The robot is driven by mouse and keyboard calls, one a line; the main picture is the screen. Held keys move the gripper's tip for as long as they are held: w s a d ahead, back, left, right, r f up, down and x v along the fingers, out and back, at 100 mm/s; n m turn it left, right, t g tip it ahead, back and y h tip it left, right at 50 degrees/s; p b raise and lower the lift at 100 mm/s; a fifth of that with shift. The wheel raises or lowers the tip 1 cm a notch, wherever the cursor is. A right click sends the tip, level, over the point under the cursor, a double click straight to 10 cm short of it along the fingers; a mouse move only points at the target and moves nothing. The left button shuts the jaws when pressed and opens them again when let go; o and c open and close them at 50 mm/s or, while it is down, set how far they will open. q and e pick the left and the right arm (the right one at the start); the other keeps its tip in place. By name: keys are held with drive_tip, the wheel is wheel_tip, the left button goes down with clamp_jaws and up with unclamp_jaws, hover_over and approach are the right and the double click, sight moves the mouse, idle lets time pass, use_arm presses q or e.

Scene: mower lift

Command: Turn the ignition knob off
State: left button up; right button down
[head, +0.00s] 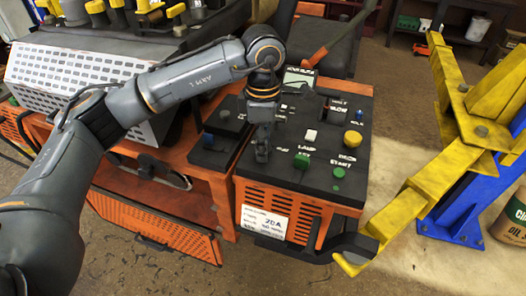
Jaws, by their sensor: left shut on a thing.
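The orange mower's black control panel (290,184) fills the middle of the head view, with white labels and several coloured controls on it. My left gripper (262,152) points down onto the left part of this panel and is shut on a small control there. That control sits where the ignition knob could be, but the fingers hide it, so its position and label cannot be read. A green knob (302,160), a white switch (310,135) and a yellow knob (352,138) stand to the right of the fingers. My right gripper is not in view.
A red-handled lever (316,57) rises behind the panel near my left wrist. A yellow and blue lift post (462,160) stands at the right. Bare floor shows in front of the mower.

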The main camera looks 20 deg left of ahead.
use_arm(q)
drive_tip(key=shift+n+b, duration=0.65)
drive_tip(key=shift+n, duration=0.35)
drive_tip(key=o, duration=1.2)
drive_tip(key=shift+c, duration=0.2)
wheel_tip(320, 180, up, 12)
